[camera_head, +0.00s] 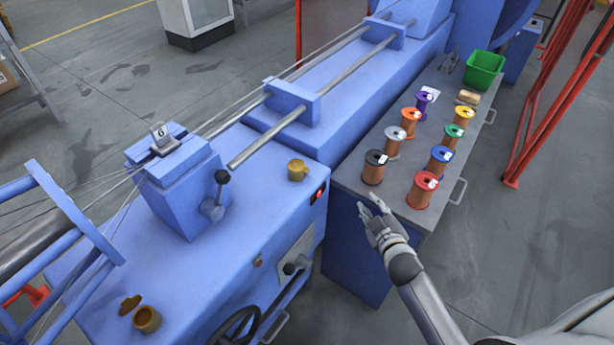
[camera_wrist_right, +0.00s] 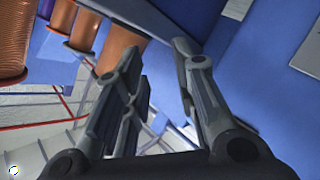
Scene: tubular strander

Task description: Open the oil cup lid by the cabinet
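A brass oil cup (camera_head: 298,171) stands on the blue machine top, on the side near the cabinet (camera_head: 345,183); its lid looks closed. A second brass oil cup (camera_head: 147,319) is at the lower left of the machine, with its lid (camera_head: 130,304) swung open to one side. My right gripper (camera_head: 369,205) is in front of the cabinet's near end, to the right of the closed cup and apart from it. Its fingers are spread and empty, as the right wrist view (camera_wrist_right: 157,58) also shows. The oil cups cannot be made out in the wrist view. My left gripper is not in view.
Several wire spools, such as a black one (camera_head: 374,167) and a red one (camera_head: 421,190), and a green bin (camera_head: 483,69) stand on the cabinet top. The machine has a ball-ended lever (camera_head: 217,193), a red switch (camera_head: 318,193) and a handwheel (camera_head: 236,326).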

